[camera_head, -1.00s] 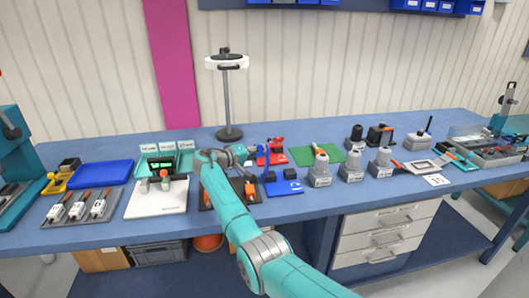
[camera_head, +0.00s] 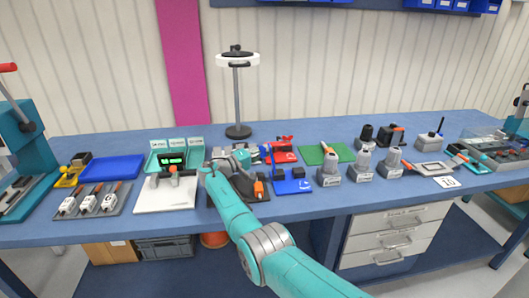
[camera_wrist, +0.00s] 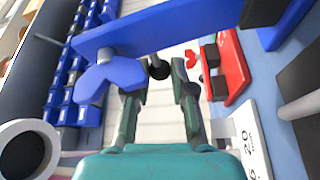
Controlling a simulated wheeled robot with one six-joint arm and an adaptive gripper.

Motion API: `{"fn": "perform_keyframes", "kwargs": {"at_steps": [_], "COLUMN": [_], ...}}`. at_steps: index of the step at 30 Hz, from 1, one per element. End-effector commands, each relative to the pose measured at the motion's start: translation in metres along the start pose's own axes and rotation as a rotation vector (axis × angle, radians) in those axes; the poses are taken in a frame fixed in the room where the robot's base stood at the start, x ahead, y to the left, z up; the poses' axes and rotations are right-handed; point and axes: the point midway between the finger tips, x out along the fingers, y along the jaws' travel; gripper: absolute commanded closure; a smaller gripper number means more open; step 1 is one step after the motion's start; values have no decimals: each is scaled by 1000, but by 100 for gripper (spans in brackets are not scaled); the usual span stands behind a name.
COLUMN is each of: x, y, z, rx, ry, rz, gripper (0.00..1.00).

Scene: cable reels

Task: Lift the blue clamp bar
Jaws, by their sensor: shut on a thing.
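The blue clamp bar (camera_wrist: 195,28) runs across the top of the wrist view, with a blue wing-shaped knob (camera_wrist: 112,75) at its left. My gripper (camera_wrist: 158,68) is shut on the bar, whose face hides the fingertips' far ends. In the head view my gripper (camera_head: 243,156) is small, over the bench left of the red fixture (camera_head: 283,154). The bar cannot be made out clearly there. A blue base plate (camera_head: 292,183) with a dark block lies in front of the red fixture, right of my gripper.
A ring lamp (camera_head: 238,90) stands behind my gripper. A white fixture plate (camera_head: 168,196) is to the left, a green mat (camera_head: 326,153) and several grey-black holders (camera_head: 329,172) to the right. An orange-handled piece (camera_head: 258,188) is close under my arm. The blue tray (camera_head: 112,167) looks empty.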

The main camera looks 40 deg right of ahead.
Motion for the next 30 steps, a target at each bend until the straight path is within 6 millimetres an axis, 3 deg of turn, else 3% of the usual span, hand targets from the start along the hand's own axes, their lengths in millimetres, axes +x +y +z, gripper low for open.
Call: {"fn": "perform_keyframes", "kwargs": {"at_steps": [1, 3, 4, 16, 30], "x": [0, 0, 0, -8, -92], "y": [-1, 0, 0, 0, -1], "z": [0, 0, 0, 0, 0], "rx": [-1, 0, 0, 0, 0], "ry": [0, 0, -1, 0, 1], "rz": [-1, -1, -1, 0, -1], "gripper": [71, 54, 51, 51, 51]}}
